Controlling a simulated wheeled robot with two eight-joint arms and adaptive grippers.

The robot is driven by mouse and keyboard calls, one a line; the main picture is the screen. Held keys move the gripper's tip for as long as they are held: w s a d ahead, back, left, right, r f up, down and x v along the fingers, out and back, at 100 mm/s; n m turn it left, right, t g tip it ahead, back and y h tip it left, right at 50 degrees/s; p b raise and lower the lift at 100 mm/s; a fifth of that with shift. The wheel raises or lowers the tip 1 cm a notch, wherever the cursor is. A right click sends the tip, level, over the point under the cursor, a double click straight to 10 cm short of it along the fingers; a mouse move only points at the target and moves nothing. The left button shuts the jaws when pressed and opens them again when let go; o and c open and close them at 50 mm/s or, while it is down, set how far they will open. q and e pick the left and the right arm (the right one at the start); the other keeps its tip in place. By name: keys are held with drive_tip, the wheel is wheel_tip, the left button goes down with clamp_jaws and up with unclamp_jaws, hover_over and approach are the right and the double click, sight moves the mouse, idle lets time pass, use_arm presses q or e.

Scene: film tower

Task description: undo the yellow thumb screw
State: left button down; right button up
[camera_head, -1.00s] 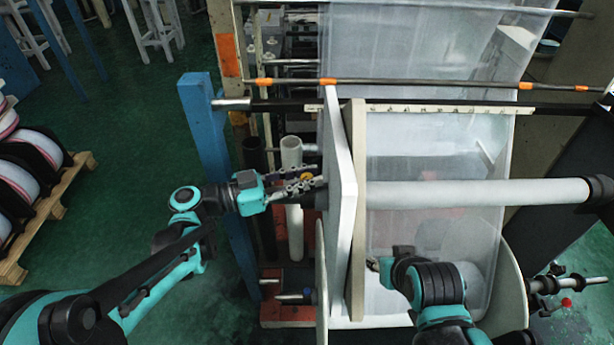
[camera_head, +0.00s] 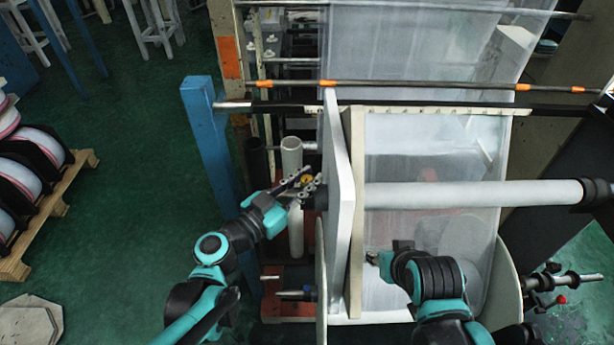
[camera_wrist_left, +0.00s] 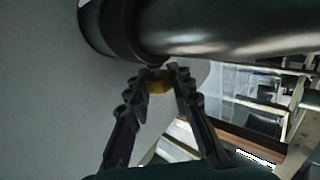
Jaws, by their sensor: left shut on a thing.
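The yellow thumb screw (camera_head: 307,179) sits at the left end of the roll's shaft, just left of the white side plate (camera_head: 338,210). My left gripper (camera_head: 309,182) comes at it from the lower left, with its fingers around it. In the left wrist view the yellow screw (camera_wrist_left: 160,81) lies between the two fingertips (camera_wrist_left: 161,78), under a dark cylindrical shaft end (camera_wrist_left: 200,28). The jaws are shut on the screw, and the fingers partly hide it.
The white film roll (camera_head: 470,194) runs right from the side plates. A blue post (camera_head: 207,140) stands left of my left gripper, and an upright white tube (camera_head: 292,160) stands behind it. A pallet (camera_head: 45,215) with rolls is at far left. Green floor lies open between.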

use_arm(q)
drive_tip(key=shift+n+t+y, duration=0.3)
drive_tip(key=c, duration=1.3)
unclamp_jaws()
drive_tip(key=v, duration=1.2)
drive_tip(key=shift+f, duration=0.1)
